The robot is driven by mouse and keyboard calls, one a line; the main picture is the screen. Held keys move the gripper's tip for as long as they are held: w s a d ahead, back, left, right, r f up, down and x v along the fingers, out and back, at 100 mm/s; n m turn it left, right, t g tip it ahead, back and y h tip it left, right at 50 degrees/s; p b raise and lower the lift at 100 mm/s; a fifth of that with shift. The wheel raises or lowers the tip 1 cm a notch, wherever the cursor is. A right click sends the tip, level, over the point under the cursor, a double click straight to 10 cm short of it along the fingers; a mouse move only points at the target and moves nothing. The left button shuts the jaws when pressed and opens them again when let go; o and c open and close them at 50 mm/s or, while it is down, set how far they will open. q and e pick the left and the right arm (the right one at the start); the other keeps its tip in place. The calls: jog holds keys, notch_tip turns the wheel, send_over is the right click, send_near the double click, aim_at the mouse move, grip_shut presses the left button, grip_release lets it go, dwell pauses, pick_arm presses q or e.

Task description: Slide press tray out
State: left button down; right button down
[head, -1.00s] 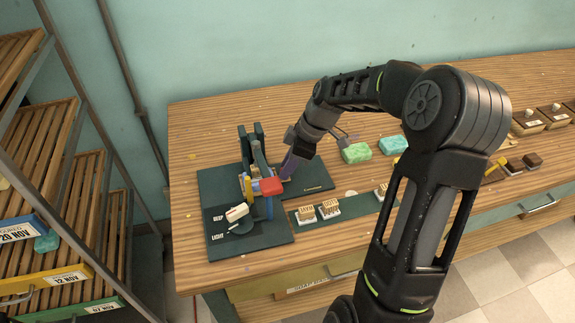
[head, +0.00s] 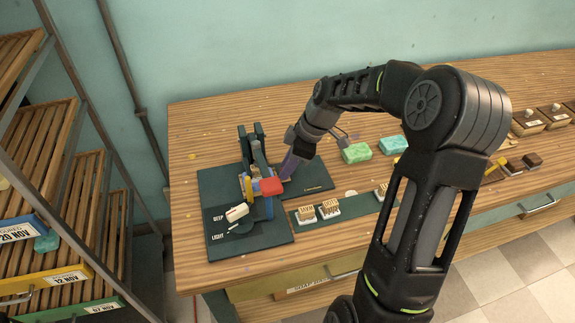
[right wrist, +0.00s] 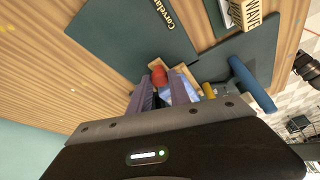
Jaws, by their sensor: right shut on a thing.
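The press (head: 259,150) stands on a dark green board at the left of the bench, with dark uprights and a red block (head: 271,187) at its front. My right gripper (head: 288,172) reaches in from the right, close against the press. In the right wrist view its purple fingers (right wrist: 162,90) are closed around a small red knob (right wrist: 158,75) at the edge of a pale wooden tray (right wrist: 187,72). A blue piece lies just behind the fingers. The tray is mostly hidden by the press and the gripper in the head view. My left gripper is out of view.
Green soap bars (head: 356,152) lie behind. A slatted rack (head: 50,190) stands left. A blue bar (right wrist: 250,84) juts up near the gripper.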

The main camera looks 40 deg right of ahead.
jog(key=s+d+b, duration=0.1)
jog(key=d, duration=0.3)
jog(key=s+d+b, duration=0.1)
jog(key=d, duration=0.2)
jog(key=s+d+b, duration=0.1)
jog(key=s+d, duration=0.1)
jog(key=d, duration=0.2)
jog(key=shift+d, duration=0.35)
jog(key=shift+r, duration=0.1)
jog(key=c, duration=1.3)
grip_release()
jog(key=shift+s+d, duration=0.1)
jog(key=shift+d, duration=0.05)
jog(key=shift+o, duration=0.3)
jog(key=v, duration=0.7)
jog(key=shift+r+b, duration=0.3)
